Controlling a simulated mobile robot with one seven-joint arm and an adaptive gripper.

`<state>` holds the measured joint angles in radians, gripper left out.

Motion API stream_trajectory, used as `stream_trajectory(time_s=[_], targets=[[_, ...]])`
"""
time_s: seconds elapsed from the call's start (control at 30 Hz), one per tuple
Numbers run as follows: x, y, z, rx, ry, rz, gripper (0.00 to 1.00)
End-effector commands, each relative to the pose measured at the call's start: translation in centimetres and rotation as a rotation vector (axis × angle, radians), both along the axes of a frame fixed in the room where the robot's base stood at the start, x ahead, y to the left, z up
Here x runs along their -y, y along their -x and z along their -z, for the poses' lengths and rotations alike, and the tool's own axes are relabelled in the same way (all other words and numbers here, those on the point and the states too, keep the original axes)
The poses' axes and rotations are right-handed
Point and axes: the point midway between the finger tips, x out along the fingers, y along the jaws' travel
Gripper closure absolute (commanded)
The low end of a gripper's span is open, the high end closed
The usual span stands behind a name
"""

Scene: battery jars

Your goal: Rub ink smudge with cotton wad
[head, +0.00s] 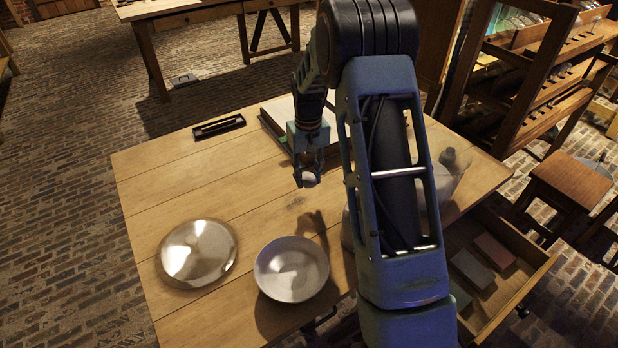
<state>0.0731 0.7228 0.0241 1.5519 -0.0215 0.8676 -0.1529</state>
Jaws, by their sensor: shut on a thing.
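My gripper (308,168) hangs over the middle of the wooden table, pointing down. It is shut on a small whitish wad (310,180), which looks like the cotton wad. The wad is close above the tabletop; I cannot tell whether it touches. No ink smudge can be made out for sure. A faint brownish mark (296,199) shows on the wood just below and left of the wad, but I cannot tell whether it is ink or wood grain. My arm hides part of the table to the right.
On the table (180,170) are a shiny round plate (198,252), a pale bowl (291,269), a black tray (219,126) and a flat pale-topped thing (280,112) behind my gripper. An open drawer (522,285) with several blocks juts out at right.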

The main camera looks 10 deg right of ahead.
Motion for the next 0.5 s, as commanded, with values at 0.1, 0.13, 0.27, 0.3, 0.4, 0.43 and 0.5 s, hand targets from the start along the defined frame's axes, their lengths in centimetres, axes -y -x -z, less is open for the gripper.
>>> stream_trajectory(time_s=[0.1,0.13,0.27,0.3,0.4,0.43,0.5], targets=[[-0.1,0.1,-1.5,0.001,0.000,0.000,0.90],[-0.2,0.1,-1.7,0.001,0.000,0.000,0.90],[-0.2,0.2,-2.6,0.001,0.000,0.000,0.90],[-0.3,0.2,-2.8,0.000,0.000,0.000,0.90],[-0.3,0.2,-2.8,0.000,0.000,0.000,0.90],[-0.3,0.2,-2.8,0.000,0.000,0.000,0.90],[-0.3,0.2,-2.8,0.000,0.000,0.000,0.90]])
